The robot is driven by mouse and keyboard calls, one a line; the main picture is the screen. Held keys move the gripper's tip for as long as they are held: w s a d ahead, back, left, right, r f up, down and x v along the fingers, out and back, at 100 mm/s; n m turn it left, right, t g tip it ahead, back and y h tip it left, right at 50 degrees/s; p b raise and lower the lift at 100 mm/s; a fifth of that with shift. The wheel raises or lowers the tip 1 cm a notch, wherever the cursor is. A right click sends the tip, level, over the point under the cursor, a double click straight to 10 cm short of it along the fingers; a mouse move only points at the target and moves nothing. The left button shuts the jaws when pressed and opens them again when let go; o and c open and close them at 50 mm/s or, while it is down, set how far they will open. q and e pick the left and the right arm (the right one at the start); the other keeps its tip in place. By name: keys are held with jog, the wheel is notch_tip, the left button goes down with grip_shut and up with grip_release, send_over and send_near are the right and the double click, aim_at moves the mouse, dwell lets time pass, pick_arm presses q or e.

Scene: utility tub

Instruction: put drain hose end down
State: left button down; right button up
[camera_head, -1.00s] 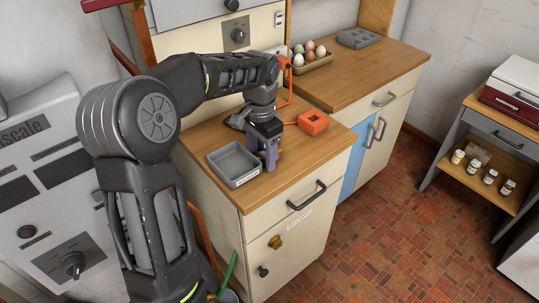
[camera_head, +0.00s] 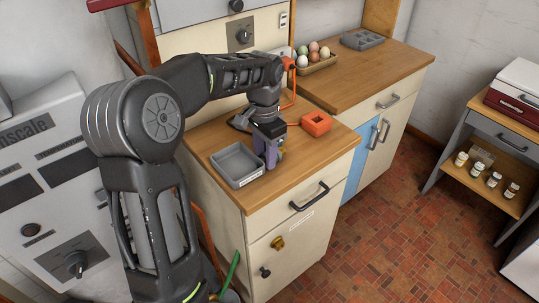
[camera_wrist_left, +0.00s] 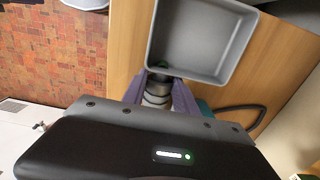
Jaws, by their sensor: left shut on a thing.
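My left gripper (camera_head: 272,157) is upright over the wooden counter, just right of the grey tray (camera_head: 238,165). In the left wrist view its purple fingers (camera_wrist_left: 160,90) are shut on a small grey, ribbed, round piece (camera_wrist_left: 157,96), which looks like the drain hose end. The piece is close beside the tray wall (camera_wrist_left: 150,35). The fingers hide much of it, and I cannot tell whether it touches the counter. My right gripper is in neither view.
An orange open box (camera_head: 317,123) with an orange line stands behind the gripper to the right. A carton of eggs (camera_head: 312,57) and a grey compartment tray (camera_head: 363,39) are on the far counter. Bare wood lies right of the gripper.

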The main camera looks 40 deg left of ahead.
pick_arm(q)
notch_tip(320, 180, up, 7)
jog(key=shift+w+r, duration=0.1)
jog(key=shift+r, duration=0.1)
jog(key=shift+r+p, duration=0.75)
jog(key=shift+r, duration=0.55)
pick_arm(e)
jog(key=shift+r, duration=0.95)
pick_arm(q)
jog(key=shift+d+f, duration=0.1)
